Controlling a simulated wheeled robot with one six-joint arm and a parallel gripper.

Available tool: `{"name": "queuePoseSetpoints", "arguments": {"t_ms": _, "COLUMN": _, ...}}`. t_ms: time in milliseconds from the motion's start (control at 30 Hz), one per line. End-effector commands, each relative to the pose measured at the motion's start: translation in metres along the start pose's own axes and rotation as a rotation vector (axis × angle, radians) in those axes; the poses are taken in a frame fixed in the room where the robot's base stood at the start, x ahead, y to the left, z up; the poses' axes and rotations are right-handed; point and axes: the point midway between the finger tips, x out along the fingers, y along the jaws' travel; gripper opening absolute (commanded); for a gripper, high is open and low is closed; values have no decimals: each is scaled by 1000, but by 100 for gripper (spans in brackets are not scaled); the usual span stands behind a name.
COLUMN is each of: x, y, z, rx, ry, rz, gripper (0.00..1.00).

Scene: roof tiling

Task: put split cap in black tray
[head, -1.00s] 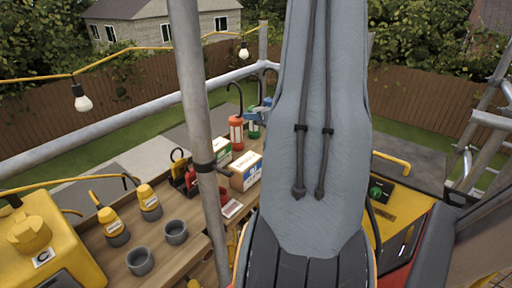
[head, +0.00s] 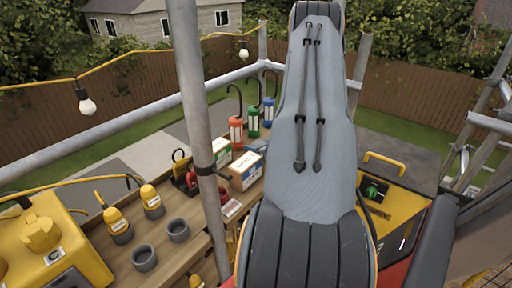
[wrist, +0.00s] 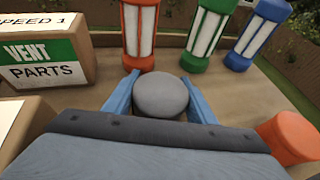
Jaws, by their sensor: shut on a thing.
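In the wrist view, my gripper (wrist: 159,79) has its two blue fingers on either side of a round grey cap (wrist: 161,96) and is shut on it. The cap's smooth domed top shows; no split is visible from here, and its lower part is hidden. It is over or on the wooden bench, in front of the orange and green lanterns; I cannot tell if it touches the wood. In the head view my arm hides most of the gripper and the cap. I cannot make out a black tray for certain in either view.
Orange (head: 236,132), green (head: 253,121) and blue (head: 269,112) lanterns stand at the bench's far end. Cardboard boxes (head: 246,171) stand nearer, left of my gripper. A scaffold pole (head: 196,110) rises beside the bench.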

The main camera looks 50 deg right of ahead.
Motion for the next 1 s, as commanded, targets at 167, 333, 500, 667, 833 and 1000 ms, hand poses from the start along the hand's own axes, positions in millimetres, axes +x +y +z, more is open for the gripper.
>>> {"name": "queuePoseSetpoints", "arguments": {"t_ms": 167, "x": 4, "y": 0, "z": -9, "rx": -1, "ry": 0, "rz": -1, "gripper": 29}}
{"name": "queuePoseSetpoints", "arguments": {"t_ms": 333, "x": 4, "y": 0, "z": -9, "rx": -1, "ry": -1, "rz": -1, "gripper": 29}}
{"name": "queuePoseSetpoints", "arguments": {"t_ms": 500, "x": 5, "y": 0, "z": -12, "rx": -1, "ry": -1, "rz": -1, "gripper": 29}}
{"name": "queuePoseSetpoints", "arguments": {"t_ms": 667, "x": 5, "y": 0, "z": -12, "rx": -1, "ry": 0, "rz": -1, "gripper": 69}}
{"name": "queuePoseSetpoints", "arguments": {"t_ms": 833, "x": 5, "y": 0, "z": -12, "rx": -1, "ry": 0, "rz": -1, "gripper": 69}}
{"name": "queuePoseSetpoints", "arguments": {"t_ms": 1000, "x": 4, "y": 0, "z": -9, "rx": -1, "ry": 0, "rz": 0, "gripper": 69}}
